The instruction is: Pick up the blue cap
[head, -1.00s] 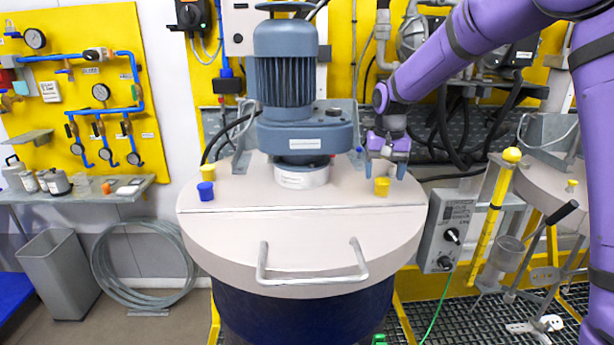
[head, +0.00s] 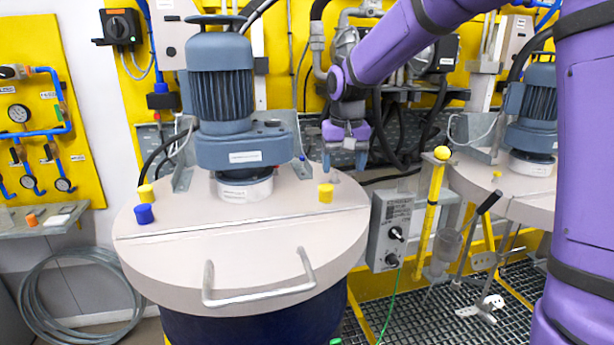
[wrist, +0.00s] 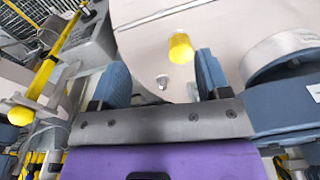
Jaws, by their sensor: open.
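The blue cap (head: 144,214) stands on the left part of the beige drum lid (head: 240,262), just in front of a yellow cap (head: 146,193). A second yellow cap (head: 325,193) stands on the lid's right part. My gripper (head: 344,162) is open and empty, pointing down over the lid's right rear edge, behind and right of that second yellow cap. It is far from the blue cap, with the grey-blue motor (head: 222,95) between and behind. In the wrist view a yellow cap (wrist: 181,48) shows beyond my open fingers (wrist: 162,75). The blue cap is not visible there.
A metal handle (head: 258,290) rises at the lid's front. A control box (head: 391,230) and a yellow post (head: 431,205) stand right of the drum. A second drum with a motor (head: 538,105) is at the right. The lid's front part is clear.

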